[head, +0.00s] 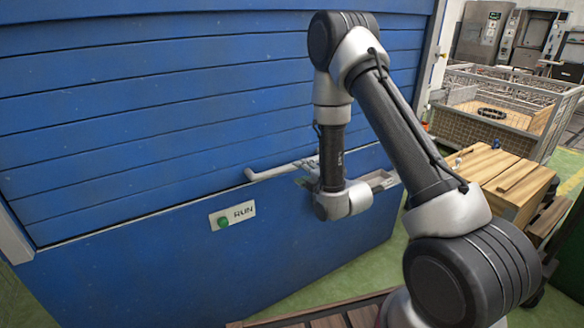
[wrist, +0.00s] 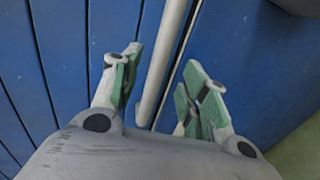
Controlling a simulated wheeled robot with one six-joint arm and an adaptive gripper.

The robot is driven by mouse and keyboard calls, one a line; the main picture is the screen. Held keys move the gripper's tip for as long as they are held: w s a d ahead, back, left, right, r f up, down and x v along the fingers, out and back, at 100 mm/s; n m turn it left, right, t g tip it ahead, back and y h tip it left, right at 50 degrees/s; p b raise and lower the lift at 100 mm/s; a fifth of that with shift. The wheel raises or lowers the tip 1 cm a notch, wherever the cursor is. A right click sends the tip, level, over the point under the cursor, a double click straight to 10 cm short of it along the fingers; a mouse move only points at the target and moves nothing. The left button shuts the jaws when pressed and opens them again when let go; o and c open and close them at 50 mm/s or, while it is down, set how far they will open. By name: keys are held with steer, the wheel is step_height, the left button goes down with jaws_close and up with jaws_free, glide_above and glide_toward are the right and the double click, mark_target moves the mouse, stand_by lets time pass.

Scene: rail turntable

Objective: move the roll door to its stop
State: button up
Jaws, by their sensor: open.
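The roll door (head: 150,110) is a blue slatted panel that fills the left and middle of the head view. A pale grey bar handle (head: 262,174) sticks out along its lower edge, above a plain blue lower panel (head: 150,270). My gripper (head: 300,169) is at the right part of this bar, partly hidden by my wrist. In the wrist view my gripper (wrist: 163,88) is open, with green-padded fingers on both sides of the bar (wrist: 165,55). The bar runs between the fingers with gaps at both sides. I cannot tell how deep it sits.
A white RUN plate (head: 242,211) with a green button (head: 223,222) is on the lower panel, left of my gripper. A wire mesh crate (head: 460,126) and a wooden box (head: 525,200) stand at the right. Green floor shows between them and the panel.

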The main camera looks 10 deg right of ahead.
mark_target(294, 168)
steer(key=x, duration=0.7)
steer(key=shift+w+a+f, duration=0.1)
steer(key=shift+w+a, duration=0.05)
steer(key=shift+w, duration=0.25)
jaws_close()
